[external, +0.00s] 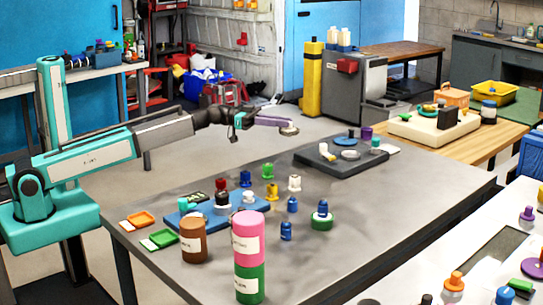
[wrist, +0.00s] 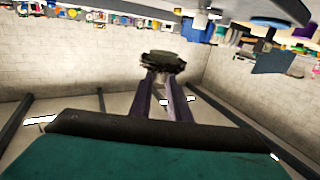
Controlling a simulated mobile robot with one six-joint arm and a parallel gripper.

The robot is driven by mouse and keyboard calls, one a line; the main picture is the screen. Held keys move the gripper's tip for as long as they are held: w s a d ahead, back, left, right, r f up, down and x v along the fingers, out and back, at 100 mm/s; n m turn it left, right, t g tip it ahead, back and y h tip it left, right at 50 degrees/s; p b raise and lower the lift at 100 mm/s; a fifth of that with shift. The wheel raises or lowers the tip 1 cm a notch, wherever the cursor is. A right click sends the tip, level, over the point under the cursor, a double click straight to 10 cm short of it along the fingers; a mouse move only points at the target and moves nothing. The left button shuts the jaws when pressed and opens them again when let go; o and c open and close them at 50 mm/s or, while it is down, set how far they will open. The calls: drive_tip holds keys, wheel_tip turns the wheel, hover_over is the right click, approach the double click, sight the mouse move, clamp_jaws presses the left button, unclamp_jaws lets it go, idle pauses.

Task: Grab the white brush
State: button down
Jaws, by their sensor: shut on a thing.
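My gripper (external: 289,128) is raised in the air beyond the far left edge of the grey table. Its purple fingers are shut on a small round piece with a ragged rim. The piece looks pale in the external view (external: 289,131) and dark grey-green in the wrist view (wrist: 162,63), so I cannot tell its true colour. A small white knobbed piece (external: 294,184), perhaps a white brush, stands upright on the table, well apart from my gripper. Its underside is too small to make out.
Yellow (external: 271,191), green (external: 267,171) and several blue pieces stand nearby. A pink cylinder on a green one (external: 249,238) and a brown cylinder (external: 193,240) stand at the front. A dark tray (external: 325,158) lies at the back. The table's right side is clear.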

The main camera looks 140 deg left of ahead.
wheel_tip(320, 180, up, 15)
drive_tip(key=shift+r, duration=0.15)
idle(0.9)
